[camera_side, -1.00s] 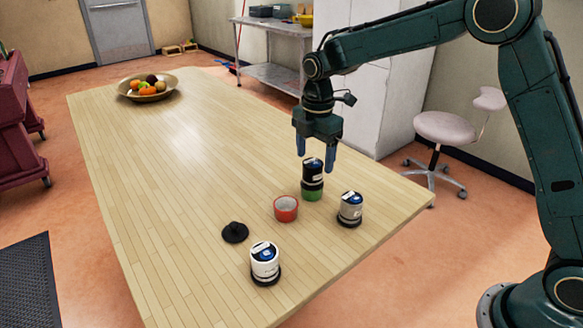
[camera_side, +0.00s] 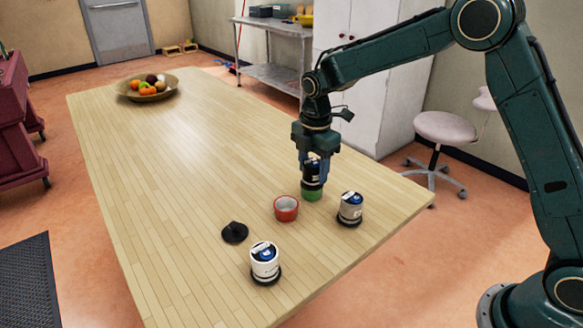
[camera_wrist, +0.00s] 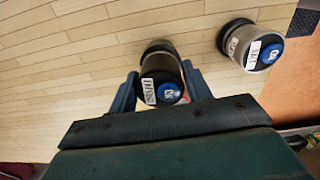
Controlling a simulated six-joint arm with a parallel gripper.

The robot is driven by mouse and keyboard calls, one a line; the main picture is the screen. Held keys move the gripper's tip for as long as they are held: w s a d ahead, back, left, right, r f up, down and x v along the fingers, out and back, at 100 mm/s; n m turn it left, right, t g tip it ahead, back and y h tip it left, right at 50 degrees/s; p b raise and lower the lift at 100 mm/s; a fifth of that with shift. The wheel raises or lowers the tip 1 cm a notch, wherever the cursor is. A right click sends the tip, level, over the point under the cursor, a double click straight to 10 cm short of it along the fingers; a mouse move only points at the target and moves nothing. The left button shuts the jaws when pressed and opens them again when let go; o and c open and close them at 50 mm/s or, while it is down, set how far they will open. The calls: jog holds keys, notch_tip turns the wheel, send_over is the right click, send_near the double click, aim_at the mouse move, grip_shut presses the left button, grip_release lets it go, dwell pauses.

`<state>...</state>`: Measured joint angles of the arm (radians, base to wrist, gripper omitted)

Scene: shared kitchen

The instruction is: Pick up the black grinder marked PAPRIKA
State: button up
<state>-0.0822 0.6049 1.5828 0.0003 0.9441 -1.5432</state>
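A black grinder (camera_side: 311,178) with a white label and a blue mark on top stands upright on or in a green ring (camera_side: 312,195) near the table's right edge. In the wrist view the grinder (camera_wrist: 160,66) is between my fingers, its label too small to read surely. My gripper (camera_side: 313,172) points down from above, fingers on either side of the grinder's upper part. In the wrist view my gripper (camera_wrist: 160,85) looks open, with the fingers close beside the grinder; contact cannot be told.
A grey grinder (camera_side: 350,208) stands right of the black one, and shows in the wrist view (camera_wrist: 246,45). A fruit bowl (camera_side: 146,97) sits far off; the table's middle (camera_side: 190,150) is clear.

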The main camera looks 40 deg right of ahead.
aim_at(314, 161)
jog(key=c, duration=0.8)
jog(key=shift+r, duration=0.15)
notch_tip(314, 161, up, 20)
jog(key=shift+f, duration=0.1)
dwell(0.6)
